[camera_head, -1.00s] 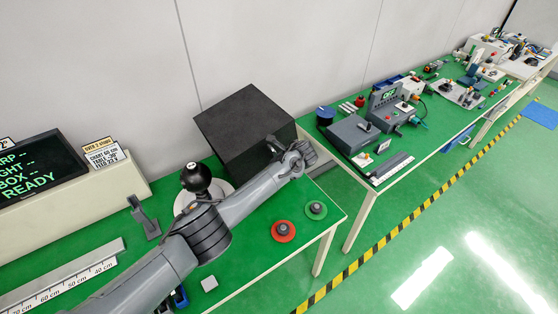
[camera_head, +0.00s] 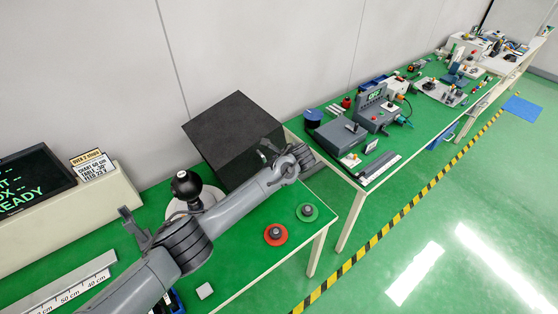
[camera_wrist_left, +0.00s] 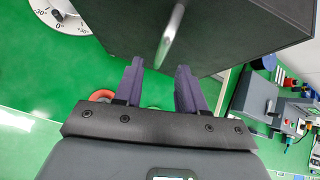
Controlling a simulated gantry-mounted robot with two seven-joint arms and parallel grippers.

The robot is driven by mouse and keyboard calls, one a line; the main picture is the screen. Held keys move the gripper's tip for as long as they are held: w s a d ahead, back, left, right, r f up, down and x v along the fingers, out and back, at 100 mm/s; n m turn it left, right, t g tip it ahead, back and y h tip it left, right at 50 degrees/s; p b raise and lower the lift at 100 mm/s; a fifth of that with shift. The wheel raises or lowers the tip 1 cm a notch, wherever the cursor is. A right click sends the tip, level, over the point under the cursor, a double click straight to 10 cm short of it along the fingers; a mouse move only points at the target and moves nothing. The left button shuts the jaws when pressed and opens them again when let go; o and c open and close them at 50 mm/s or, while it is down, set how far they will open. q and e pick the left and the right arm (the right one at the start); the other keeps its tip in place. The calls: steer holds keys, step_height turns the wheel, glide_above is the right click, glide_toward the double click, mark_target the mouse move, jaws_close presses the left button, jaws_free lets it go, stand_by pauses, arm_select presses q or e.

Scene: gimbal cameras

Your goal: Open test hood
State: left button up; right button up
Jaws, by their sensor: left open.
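The test hood is a black box (camera_head: 215,125) on the green bench in the head view. In the left wrist view its dark face (camera_wrist_left: 235,30) fills the top, with a silvery bar handle (camera_wrist_left: 170,38) on it. My left gripper (camera_wrist_left: 158,78) is open, its two purple-grey fingers pointing at the hood. The handle lies ahead of the gap between the fingertips, and nothing is held. In the head view my left arm reaches across to the hood's front; its wrist hides part of that face and the fingers are hard to make out. My right gripper is not in view.
A black ball (camera_head: 187,184) on a round dial base stands left of the hood. Red (camera_head: 275,235) and green (camera_head: 306,211) buttons sit near the bench's front edge. A second bench with devices (camera_head: 375,112) stands right, beyond a gap.

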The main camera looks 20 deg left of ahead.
arm_select(q)
steer(key=shift+v, duration=2.7)
